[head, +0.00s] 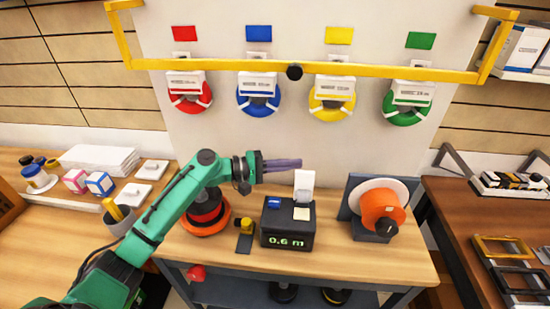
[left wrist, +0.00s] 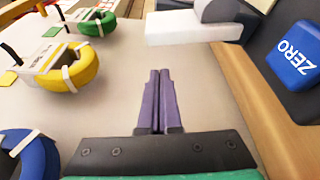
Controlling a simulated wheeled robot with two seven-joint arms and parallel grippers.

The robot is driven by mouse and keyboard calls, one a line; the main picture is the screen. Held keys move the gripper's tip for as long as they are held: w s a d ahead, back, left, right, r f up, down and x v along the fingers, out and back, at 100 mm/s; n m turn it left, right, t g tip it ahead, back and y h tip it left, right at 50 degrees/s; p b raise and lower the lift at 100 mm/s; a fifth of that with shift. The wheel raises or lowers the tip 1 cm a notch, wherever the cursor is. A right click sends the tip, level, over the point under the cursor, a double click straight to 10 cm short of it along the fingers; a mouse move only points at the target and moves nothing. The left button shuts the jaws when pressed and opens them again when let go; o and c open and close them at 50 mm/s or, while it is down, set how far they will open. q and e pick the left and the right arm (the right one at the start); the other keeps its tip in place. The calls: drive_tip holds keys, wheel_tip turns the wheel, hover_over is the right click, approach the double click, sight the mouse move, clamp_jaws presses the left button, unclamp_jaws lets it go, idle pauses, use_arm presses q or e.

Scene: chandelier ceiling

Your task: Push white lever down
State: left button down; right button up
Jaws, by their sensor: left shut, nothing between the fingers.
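The white lever (head: 304,181) stands upright at the back of a black box (head: 288,224) whose display reads 0.6 m. A blue button (head: 273,202) and a pale label (head: 301,213) are on the box top. My left gripper (head: 297,163) is shut and empty. In the head view its purple fingers point right, their tips just above and left of the lever's top. In the left wrist view the shut fingers (left wrist: 159,75) show below a white block (left wrist: 190,27), seemingly the lever, with a gap between. The blue button there reads ZERO (left wrist: 300,54). My right gripper is out of view.
An orange spool (head: 381,210) stands right of the box. A small yellow-and-black item (head: 245,230) and an orange-and-black reel (head: 206,216) are to its left. Red, blue, yellow and green (head: 406,107) coils hang on the panel behind, beneath a yellow bar (head: 220,66).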

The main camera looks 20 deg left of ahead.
use_arm(q)
drive_tip(key=s, duration=0.2)
drive_tip(key=s+p, duration=0.1)
drive_tip(key=shift+s+d+r, duration=0.15)
drive_tip(key=shift+d+r, duration=0.15)
drive_tip(key=shift+r, duration=0.05)
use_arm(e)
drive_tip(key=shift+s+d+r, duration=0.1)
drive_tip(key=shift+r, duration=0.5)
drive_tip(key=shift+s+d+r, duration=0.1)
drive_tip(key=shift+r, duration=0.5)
use_arm(q)
drive_tip(key=shift+f, duration=0.1)
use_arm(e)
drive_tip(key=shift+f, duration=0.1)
